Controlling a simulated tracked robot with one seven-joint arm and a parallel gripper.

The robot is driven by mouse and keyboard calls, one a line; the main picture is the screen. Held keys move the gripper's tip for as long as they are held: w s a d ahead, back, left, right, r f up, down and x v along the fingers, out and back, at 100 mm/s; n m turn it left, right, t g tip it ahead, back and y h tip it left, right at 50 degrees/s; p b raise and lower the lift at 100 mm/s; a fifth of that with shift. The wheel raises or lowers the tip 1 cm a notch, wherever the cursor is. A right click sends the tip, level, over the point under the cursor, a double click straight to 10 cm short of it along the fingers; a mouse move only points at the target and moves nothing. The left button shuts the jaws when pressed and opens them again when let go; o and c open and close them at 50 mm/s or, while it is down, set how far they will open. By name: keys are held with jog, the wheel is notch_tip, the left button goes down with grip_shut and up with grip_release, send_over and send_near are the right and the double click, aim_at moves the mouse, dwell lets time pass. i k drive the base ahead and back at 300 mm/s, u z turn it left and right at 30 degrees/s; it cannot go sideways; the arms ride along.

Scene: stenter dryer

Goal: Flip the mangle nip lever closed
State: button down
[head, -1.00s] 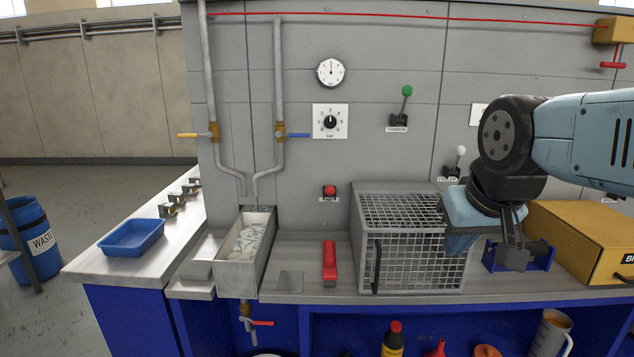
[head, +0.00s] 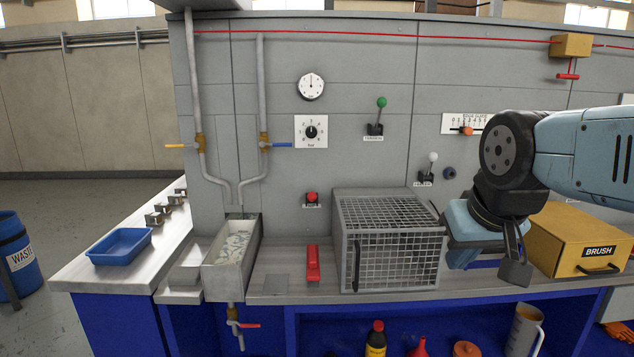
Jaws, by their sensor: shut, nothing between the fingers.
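No label that I can read names the mangle nip lever, so I cannot tell for sure which lever it is. A lever with a green knob (head: 380,116) stands up from a black base on the grey wall panel, over a small label. A lever with a white knob (head: 431,167) sits lower to its right, also upright. A long red handle-like piece (head: 313,264) lies on the bench between the trough and the cage. My gripper (head: 515,272) is shut and empty, pointing down in front of the bench's right part, apart from all of these.
A wire mesh cage (head: 392,262) stands left of my gripper. A yellow box marked BRUSH (head: 575,243) stands right of it. A metal trough (head: 217,277) and a blue tray (head: 120,247) are at left. Pipes with valves run up the panel.

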aim_at(312, 196)
jog(key=i, duration=0.85)
jog(key=u, duration=0.05)
